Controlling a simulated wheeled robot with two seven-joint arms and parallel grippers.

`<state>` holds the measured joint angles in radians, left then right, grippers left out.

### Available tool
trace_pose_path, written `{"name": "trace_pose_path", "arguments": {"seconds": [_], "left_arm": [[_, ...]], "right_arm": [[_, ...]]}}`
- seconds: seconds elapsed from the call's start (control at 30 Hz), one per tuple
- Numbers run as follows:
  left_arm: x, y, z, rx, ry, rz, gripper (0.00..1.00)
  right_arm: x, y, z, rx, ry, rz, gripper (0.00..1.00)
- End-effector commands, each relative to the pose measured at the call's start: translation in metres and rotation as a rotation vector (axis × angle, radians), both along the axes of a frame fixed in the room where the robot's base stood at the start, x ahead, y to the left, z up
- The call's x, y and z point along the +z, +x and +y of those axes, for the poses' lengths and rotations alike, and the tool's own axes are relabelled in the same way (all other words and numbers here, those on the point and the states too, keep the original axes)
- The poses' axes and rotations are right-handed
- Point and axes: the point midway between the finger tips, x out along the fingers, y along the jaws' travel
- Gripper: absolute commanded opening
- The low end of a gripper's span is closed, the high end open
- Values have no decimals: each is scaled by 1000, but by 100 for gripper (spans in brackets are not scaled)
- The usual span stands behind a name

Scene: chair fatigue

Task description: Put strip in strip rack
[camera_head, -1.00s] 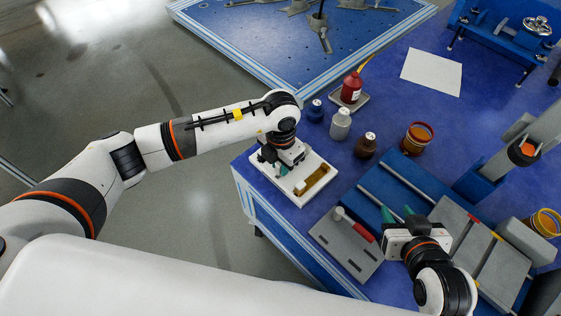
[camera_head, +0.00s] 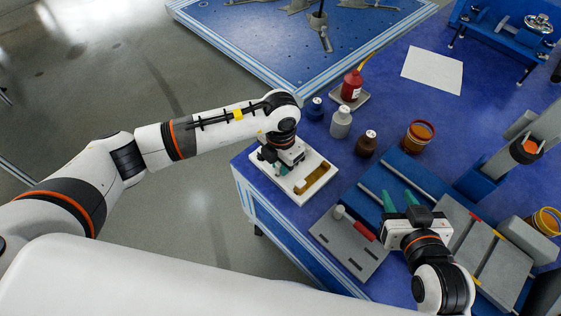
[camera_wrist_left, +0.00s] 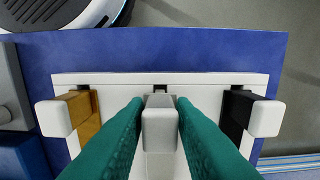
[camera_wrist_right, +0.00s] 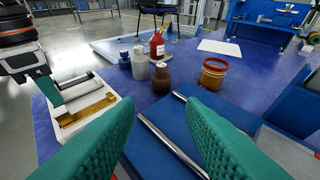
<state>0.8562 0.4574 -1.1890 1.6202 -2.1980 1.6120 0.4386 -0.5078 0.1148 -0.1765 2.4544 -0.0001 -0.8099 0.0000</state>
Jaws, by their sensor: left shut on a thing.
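The white strip rack (camera_head: 308,193) lies near the left edge of the blue table. In the left wrist view, the rack (camera_wrist_left: 210,82) has a gold strip (camera_wrist_left: 90,115) with a pale end block on the left and a black strip (camera_wrist_left: 237,115) with a pale end block on the right. My left gripper (camera_wrist_left: 160,118) is shut on a strip with a grey end block (camera_wrist_left: 159,128), between those two and over the rack. How deep this strip sits is hidden. My right gripper (camera_head: 402,200) is open and empty above the blue fixture; its green fingers (camera_wrist_right: 165,125) are wide apart.
A blue fixture with metal rods (camera_head: 385,185) and a grey plate (camera_head: 345,245) with a red-handled tool lie right of the rack. Several bottles, including a red one (camera_head: 352,86), and an amber jar (camera_head: 417,138) stand behind. A white sheet (camera_head: 432,71) lies farther back.

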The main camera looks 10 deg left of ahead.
Motion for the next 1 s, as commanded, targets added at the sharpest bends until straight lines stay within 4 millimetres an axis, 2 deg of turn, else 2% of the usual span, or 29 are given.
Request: {"name": "trace_pose_path", "arguments": {"seconds": [1.0], "left_arm": [[-9,0,0,0,0,0,3]], "right_arm": [[21,12,6,8,37,-146,36]]}}
